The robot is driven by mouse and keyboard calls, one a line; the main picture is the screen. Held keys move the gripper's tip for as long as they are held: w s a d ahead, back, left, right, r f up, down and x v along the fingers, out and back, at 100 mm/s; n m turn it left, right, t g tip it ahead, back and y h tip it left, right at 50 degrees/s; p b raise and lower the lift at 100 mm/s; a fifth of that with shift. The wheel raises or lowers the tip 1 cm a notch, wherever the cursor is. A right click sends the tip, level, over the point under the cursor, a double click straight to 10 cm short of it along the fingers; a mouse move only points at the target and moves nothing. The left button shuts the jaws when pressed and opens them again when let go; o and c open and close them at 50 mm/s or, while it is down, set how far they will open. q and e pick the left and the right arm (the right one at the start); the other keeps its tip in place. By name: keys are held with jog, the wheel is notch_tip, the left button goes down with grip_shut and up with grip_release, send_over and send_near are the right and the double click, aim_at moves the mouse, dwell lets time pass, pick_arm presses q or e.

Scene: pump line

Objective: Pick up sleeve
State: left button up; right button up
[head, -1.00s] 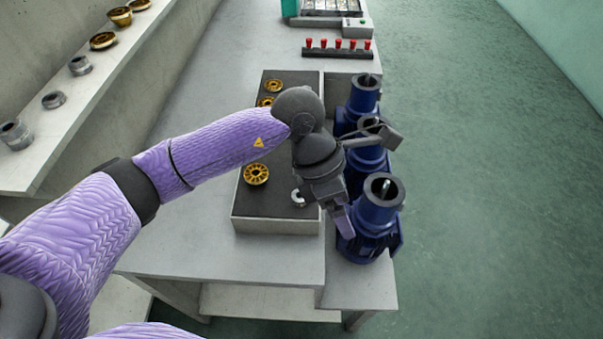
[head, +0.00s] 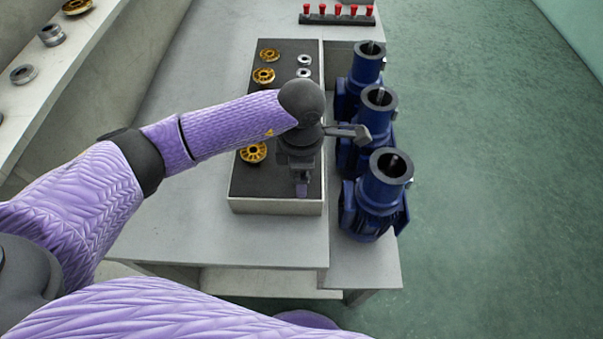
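Two small silver rings, which look like sleeves (head: 304,60), lie on the right side of the dark-topped tray (head: 276,207), towards its far end. My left gripper (head: 301,188) points down over the near right part of the tray. No sleeve shows at its fingertips; the spot below them is covered by the gripper. From this angle I cannot tell if its fingers are open or shut. My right gripper is not in view.
Gold impellers (head: 253,152) sit along the tray's left side. Blue pumps (head: 381,190) stand in a row right of the tray, close to my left wrist. A rack with red-topped pieces (head: 337,18) stands behind. A shelf (head: 62,82) at left holds metal parts.

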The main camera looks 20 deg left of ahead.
pick_arm(q)
grip_shut()
